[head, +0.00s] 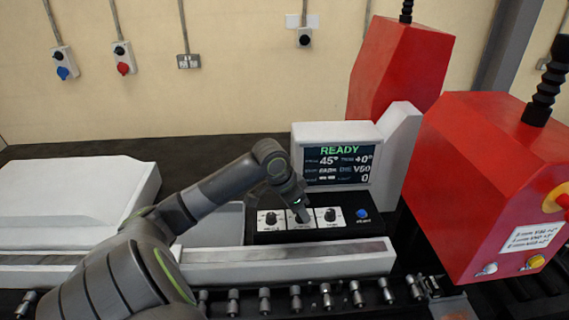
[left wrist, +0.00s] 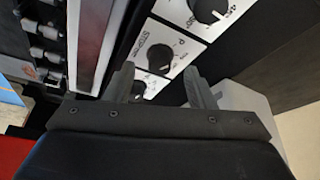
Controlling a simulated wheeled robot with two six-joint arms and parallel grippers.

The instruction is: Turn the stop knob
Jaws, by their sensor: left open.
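The stop knob (left wrist: 159,58) is a black round knob on a white plate, the middle one of a row of three. It shows in the left wrist view just ahead of the space between my fingertips. In the head view its plate (head: 294,221) is mostly hidden behind my left gripper (head: 304,216). My left gripper, also in the left wrist view (left wrist: 161,80), is open with nothing between its two fingers. I cannot tell whether a finger touches the knob. My right gripper is not in view.
Other knobs flank it, left (head: 270,218) and right (head: 330,215), with a blue button (head: 362,213) farther right. A screen (head: 338,163) reading READY stands behind. A pale rail (head: 330,262) runs in front. Red machine housings (head: 480,180) stand at right.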

